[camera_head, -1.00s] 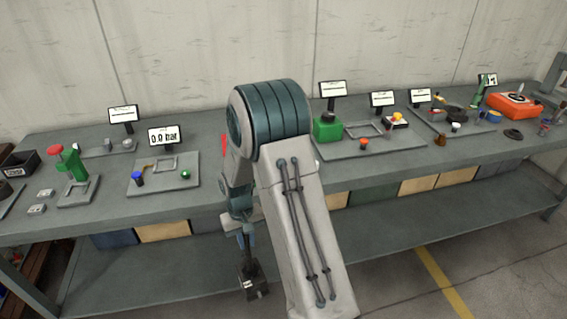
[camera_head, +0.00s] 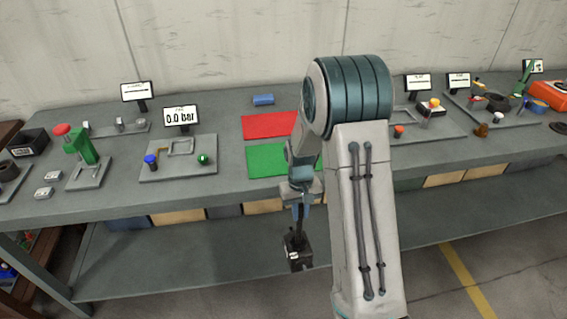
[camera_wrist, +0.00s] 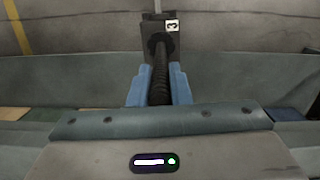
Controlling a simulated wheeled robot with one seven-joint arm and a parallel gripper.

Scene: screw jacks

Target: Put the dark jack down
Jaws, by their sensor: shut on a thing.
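My gripper (camera_head: 299,210) points down in front of the bench's front edge in the head view. It is shut on the dark jack (camera_head: 298,248), which hangs below it, roughly upright, over the lower shelf or the space before it. In the wrist view the blue fingers (camera_wrist: 160,88) close around the jack's dark threaded screw. The jack's dark body (camera_wrist: 158,42) lies beyond, with a white label reading 3. A red mat (camera_head: 268,125) and a green mat (camera_head: 265,160) lie on the bench, partly hidden by my arm.
The grey bench (camera_head: 225,190) runs across the view. A fixture plate with a blue knob and green ball (camera_head: 203,159) is left of the mats. A green jack with a red top (camera_head: 80,146) stands further left. A blue cylinder (camera_head: 263,99) lies behind the red mat.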

